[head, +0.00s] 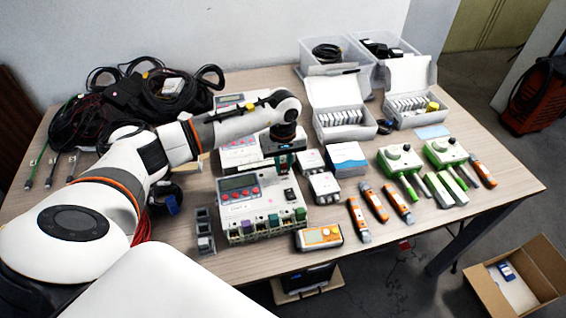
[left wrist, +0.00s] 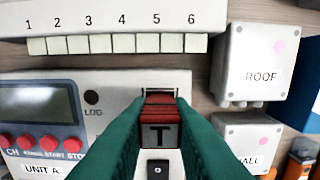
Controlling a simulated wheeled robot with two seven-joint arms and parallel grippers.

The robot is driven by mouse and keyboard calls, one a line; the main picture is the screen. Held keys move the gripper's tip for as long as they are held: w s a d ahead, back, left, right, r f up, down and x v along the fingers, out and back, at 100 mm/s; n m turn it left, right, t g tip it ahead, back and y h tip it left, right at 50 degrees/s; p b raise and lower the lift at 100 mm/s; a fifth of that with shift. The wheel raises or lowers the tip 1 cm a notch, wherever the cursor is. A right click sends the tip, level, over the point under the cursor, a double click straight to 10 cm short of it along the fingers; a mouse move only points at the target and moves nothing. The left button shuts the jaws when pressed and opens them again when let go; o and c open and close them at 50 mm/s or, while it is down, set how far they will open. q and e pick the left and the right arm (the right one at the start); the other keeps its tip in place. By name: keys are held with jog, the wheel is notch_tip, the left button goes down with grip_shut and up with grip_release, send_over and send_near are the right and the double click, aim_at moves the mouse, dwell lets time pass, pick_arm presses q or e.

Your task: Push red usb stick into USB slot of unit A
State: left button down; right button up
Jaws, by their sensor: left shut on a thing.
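Unit A (head: 237,207) is a white box with a display and red buttons, near the middle of the table. In the left wrist view its white top (left wrist: 112,82) shows beside the UNIT A label and the LOG mark. My left gripper (head: 285,168) is over the unit's back right part. Its green fingers are shut on the red usb stick (left wrist: 160,109), which has a dark label marked T. The stick's front end is at the pale-edged USB slot (left wrist: 160,91). I cannot tell how deep it sits. My right gripper is not in view.
White boxes marked ROOF (left wrist: 262,65) and, partly hidden, another below it (left wrist: 247,140) stand close to the right. A numbered strip (left wrist: 115,42) lies behind. An orange meter (head: 319,237) and orange-grey pens (head: 358,220) lie at the front right.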

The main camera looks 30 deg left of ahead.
pick_arm(q)
jog(key=shift+f+b, duration=0.2)
jog(key=shift+b, duration=0.15)
dwell(0.6)
jog(key=c, duration=1.1)
grip_release()
jog(key=shift+o, duration=0.2)
jog(key=shift+r, duration=0.1)
jog(key=shift+r+p, duration=1.95)
jog(key=shift+r, duration=1.55)
jog(key=shift+f, duration=0.1)
